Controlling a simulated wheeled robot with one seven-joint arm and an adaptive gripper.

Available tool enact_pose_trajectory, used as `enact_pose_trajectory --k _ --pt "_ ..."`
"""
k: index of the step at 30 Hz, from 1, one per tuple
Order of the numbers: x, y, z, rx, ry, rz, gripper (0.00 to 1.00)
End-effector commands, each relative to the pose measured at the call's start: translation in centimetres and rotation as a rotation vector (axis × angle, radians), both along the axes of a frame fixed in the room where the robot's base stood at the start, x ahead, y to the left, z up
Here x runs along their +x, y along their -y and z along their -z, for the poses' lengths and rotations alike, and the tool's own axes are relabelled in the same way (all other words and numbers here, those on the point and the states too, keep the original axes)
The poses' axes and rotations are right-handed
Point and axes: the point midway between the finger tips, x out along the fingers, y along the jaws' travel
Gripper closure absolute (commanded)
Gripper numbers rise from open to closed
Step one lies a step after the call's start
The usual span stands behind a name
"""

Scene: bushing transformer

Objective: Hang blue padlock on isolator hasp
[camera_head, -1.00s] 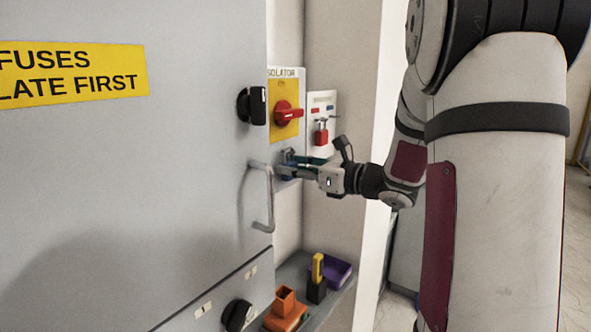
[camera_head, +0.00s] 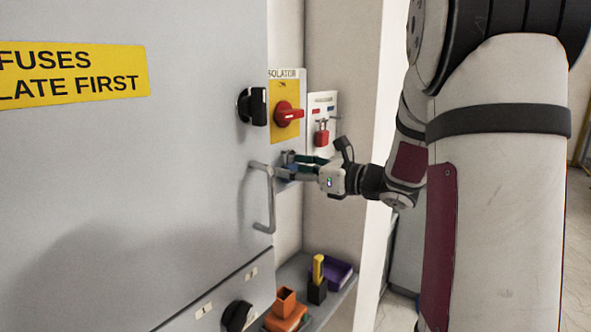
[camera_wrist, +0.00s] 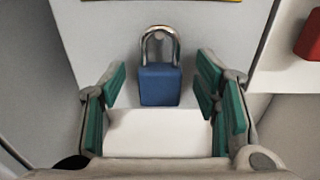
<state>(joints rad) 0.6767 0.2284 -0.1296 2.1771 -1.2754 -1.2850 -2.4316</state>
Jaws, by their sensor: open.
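The blue padlock (camera_wrist: 160,85) stands out in the wrist view, upright, its steel shackle around a small round peg on the pale isolator panel (camera_wrist: 98,40). My gripper (camera_wrist: 162,98) is open, with its green finger pads to either side of the padlock and apart from it. In the head view my gripper (camera_head: 300,168) is at the lower part of the isolator panel (camera_head: 286,75), below the red rotary handle (camera_head: 288,114). The padlock is mostly hidden behind the fingers there. The way the shackle sits on the hasp is too small to tell.
A red padlock (camera_head: 321,134) hangs on a white board to the right. A cabinet door handle (camera_head: 264,197) stands out close left of my gripper. Below, a shelf holds an orange holder (camera_head: 285,308), a black and yellow item (camera_head: 317,280) and a purple tray (camera_head: 338,271).

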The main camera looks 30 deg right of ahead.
Motion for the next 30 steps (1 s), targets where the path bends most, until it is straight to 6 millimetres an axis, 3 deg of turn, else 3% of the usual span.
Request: enact_pose_trajectory --k 8,21,30 --pt "-1.8 0.8 -0.1 -0.001 -0.001 0.005 0.44" --pt "-9.5 3.7 -0.5 0.000 0.000 0.003 0.44" --pt "-11.2 4.2 -0.6 0.000 0.000 -0.001 0.44"
